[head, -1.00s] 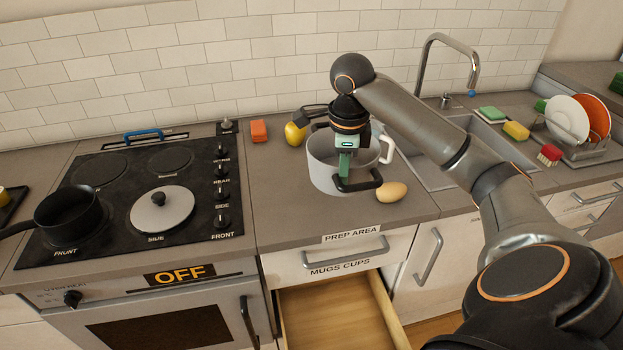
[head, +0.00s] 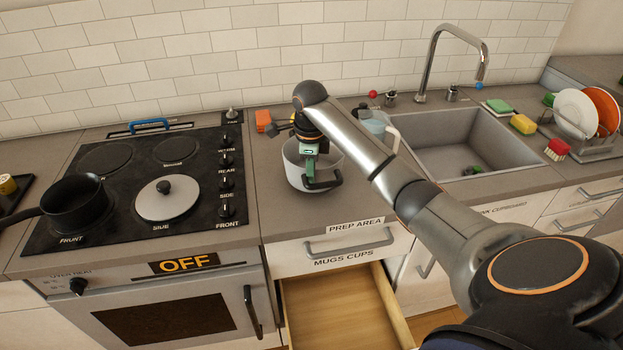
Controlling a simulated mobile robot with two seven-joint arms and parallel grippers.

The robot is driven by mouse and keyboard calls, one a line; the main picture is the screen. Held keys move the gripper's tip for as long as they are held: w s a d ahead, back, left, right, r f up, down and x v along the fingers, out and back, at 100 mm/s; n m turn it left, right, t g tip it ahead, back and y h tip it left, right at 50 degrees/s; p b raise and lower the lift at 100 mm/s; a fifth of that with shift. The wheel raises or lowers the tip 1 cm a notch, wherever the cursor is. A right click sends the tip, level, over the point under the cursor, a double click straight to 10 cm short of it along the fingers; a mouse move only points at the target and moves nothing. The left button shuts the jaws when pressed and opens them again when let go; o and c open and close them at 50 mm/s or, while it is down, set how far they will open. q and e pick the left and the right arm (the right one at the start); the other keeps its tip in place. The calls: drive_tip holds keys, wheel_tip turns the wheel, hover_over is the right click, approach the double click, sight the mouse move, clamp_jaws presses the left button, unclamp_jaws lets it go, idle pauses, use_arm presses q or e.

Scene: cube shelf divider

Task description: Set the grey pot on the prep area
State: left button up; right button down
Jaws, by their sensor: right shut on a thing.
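The light grey pot (head: 297,178) stands upright over the counter just behind the PREP AREA label (head: 355,225), right of the stove. Its base looks at or very near the counter top; I cannot tell whether it touches. My right gripper (head: 322,182) reaches down at the pot's right front side and is shut on its dark handle. The gripper and forearm hide part of the pot's rim and inside. My left gripper is not in view.
A stove (head: 120,205) with a black pan (head: 75,205) and a lid (head: 166,198) is on the left. An orange block (head: 263,121) lies behind the pot. A pale blue jug (head: 377,126) stands near the sink (head: 455,140). The drawer (head: 340,310) below is open.

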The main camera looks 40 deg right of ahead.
drive_tip(key=shift+f, duration=0.85)
drive_tip(key=shift+f, duration=0.15)
drive_tip(key=c, duration=1)
unclamp_jaws()
wheel_tip(320, 180, up, 12)
drive_tip(key=shift+s+a, duration=0.35)
drive_tip(key=shift+s, duration=0.1)
